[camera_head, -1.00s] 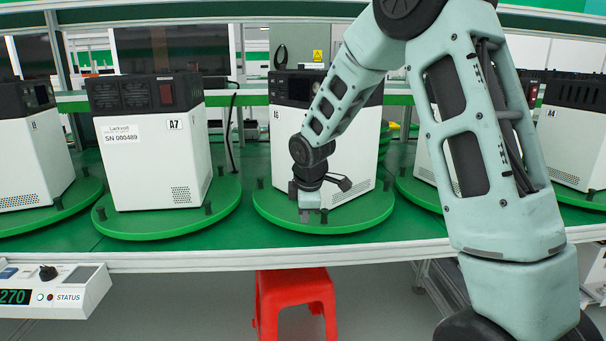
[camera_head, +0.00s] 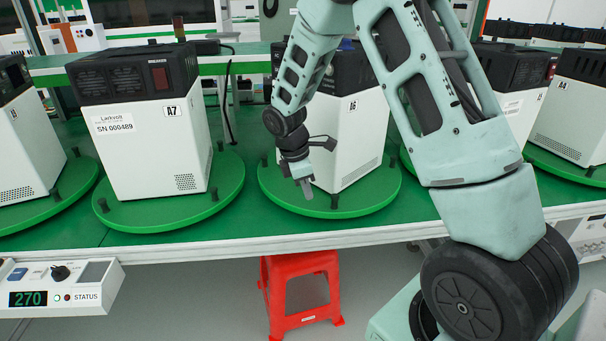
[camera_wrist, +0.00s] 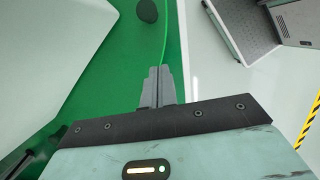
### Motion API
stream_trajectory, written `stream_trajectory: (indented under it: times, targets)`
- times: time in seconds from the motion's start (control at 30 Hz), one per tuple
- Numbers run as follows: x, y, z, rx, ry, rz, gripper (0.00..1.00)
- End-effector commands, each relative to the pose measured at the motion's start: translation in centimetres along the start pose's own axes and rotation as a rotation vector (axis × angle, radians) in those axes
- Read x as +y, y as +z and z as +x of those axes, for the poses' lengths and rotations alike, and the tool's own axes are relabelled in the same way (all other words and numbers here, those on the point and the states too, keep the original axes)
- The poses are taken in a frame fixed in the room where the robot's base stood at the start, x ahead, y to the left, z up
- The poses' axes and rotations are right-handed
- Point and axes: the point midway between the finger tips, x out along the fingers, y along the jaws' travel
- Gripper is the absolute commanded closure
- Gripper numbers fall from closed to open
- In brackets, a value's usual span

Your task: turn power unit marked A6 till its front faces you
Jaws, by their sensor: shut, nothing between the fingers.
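The power unit marked A6 (camera_head: 362,140) is a white box with a black top, standing on a round green turntable (camera_head: 372,205). One corner points towards me. The face with the A6 label (camera_head: 352,106) and a lower vent is angled to the right. The left face is mostly hidden by my arm, so its markings cannot be read. My gripper (camera_head: 306,190) is shut and empty, pointing down in front of the left face, near the turntable's front rim. In the wrist view its closed fingers (camera_wrist: 158,86) show over green; I cannot tell whether they touch anything.
Unit A7 (camera_head: 150,150) stands on its own turntable to the left. Unit A4 (camera_head: 570,110) stands at the right. A control box reading 270 (camera_head: 62,287) hangs at the front left. A red stool (camera_head: 300,300) is below the table edge.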

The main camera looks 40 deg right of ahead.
Motion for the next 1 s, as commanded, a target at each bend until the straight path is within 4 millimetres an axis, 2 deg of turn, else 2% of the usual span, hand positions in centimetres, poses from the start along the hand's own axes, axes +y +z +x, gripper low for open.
stream_trajectory:
  times: [0.03, 0.13, 0.2, 0.4, 1.0]
  targets:
    - [-0.1, 0.0, 1.2, -0.002, -0.005, 0.000, 1.00]
    - [-0.1, 0.2, 2.8, -0.001, -0.002, 0.000, 1.00]
    - [0.0, 1.6, 2.7, 0.000, -0.001, 0.005, 1.00]
    - [0.0, 3.5, 3.2, 0.001, 0.000, 0.002, 1.00]
    - [0.4, 4.0, 3.3, 0.001, 0.005, -0.015, 1.00]
